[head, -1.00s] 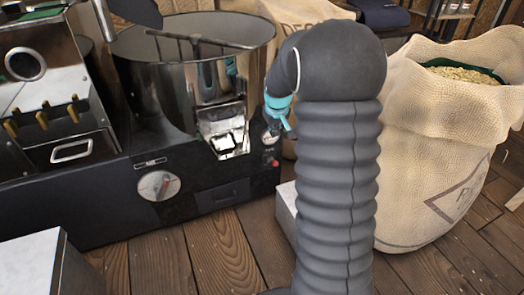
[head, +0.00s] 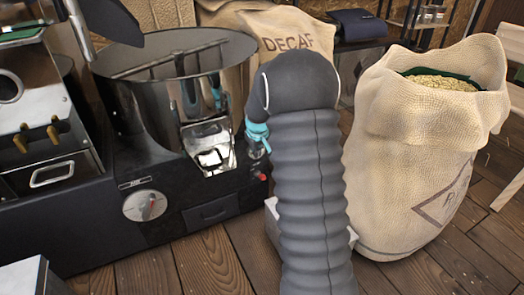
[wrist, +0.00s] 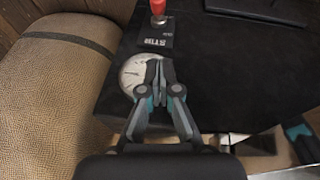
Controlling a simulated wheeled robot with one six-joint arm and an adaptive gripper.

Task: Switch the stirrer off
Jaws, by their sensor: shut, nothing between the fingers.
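The stirrer switch is a red-tipped toggle (wrist: 158,8) beside a dark plate (wrist: 155,38) that reads STIR, on the black machine front in the wrist view. Its tip is cut by the top edge, so I cannot tell its position. A small red spot in the head view (head: 264,177) appears to be the same switch. My gripper (wrist: 159,68) is shut and empty, its fingertips over a round white gauge (wrist: 132,75), just below the plate in the picture. In the head view my arm mostly hides my gripper. The stirrer bar (head: 170,64) lies across the round metal drum (head: 130,100).
A burlap sack of beans (head: 415,150) stands right of my arm. A DECAF sack (head: 285,32) is behind. Wooden floor (head: 215,255) shows in front.

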